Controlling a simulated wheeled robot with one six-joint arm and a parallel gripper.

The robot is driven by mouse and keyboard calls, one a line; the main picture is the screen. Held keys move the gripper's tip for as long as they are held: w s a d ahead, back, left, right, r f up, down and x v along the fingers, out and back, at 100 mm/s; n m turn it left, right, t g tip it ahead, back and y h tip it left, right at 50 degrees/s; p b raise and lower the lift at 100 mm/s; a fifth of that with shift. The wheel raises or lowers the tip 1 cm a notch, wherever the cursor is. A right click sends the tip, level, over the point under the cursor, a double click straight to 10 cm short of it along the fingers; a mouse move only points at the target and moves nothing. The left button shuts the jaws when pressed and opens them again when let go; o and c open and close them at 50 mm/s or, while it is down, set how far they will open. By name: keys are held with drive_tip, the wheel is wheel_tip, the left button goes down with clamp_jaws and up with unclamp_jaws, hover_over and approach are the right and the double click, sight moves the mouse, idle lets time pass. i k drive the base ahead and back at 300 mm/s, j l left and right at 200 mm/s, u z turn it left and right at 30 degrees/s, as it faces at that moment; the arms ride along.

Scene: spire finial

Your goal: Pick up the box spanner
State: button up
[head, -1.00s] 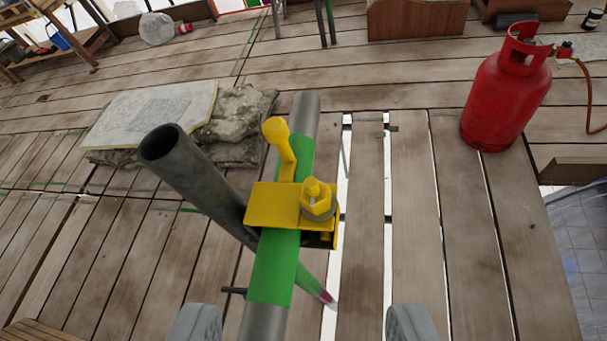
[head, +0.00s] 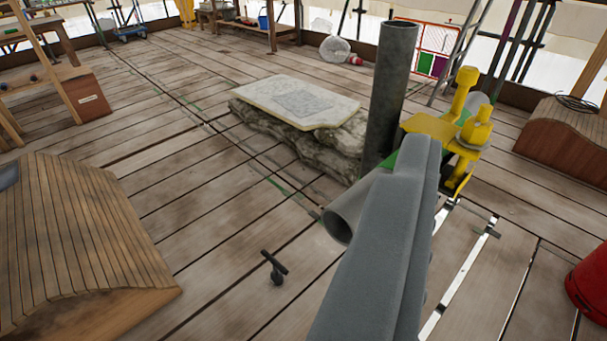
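A small dark T-shaped tool (head: 275,268), which looks like the box spanner, is on the plank floor at lower centre, its crossbar tilted. It is apart from anything else. My gripper (head: 428,145) shows as grey finger slabs seen from the side, rising from the bottom edge right of the tool. The gap between its fingers is hidden, so I cannot tell if it is open. Its tips overlap the scaffold tubes and the yellow coupler (head: 445,128) in the picture.
A stone slab (head: 298,102) lies behind. A curved wooden piece (head: 85,235) is at left, a red cylinder (head: 590,285) at right. Floor around the tool is clear.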

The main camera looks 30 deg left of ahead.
sight(277, 277)
drive_tip(key=k+u, duration=0.2)
drive_tip(key=u, duration=0.2)
drive_tip(key=k+j+u, duration=0.1)
drive_tip(key=u, duration=0.3)
drive_tip(key=k+j, duration=0.05)
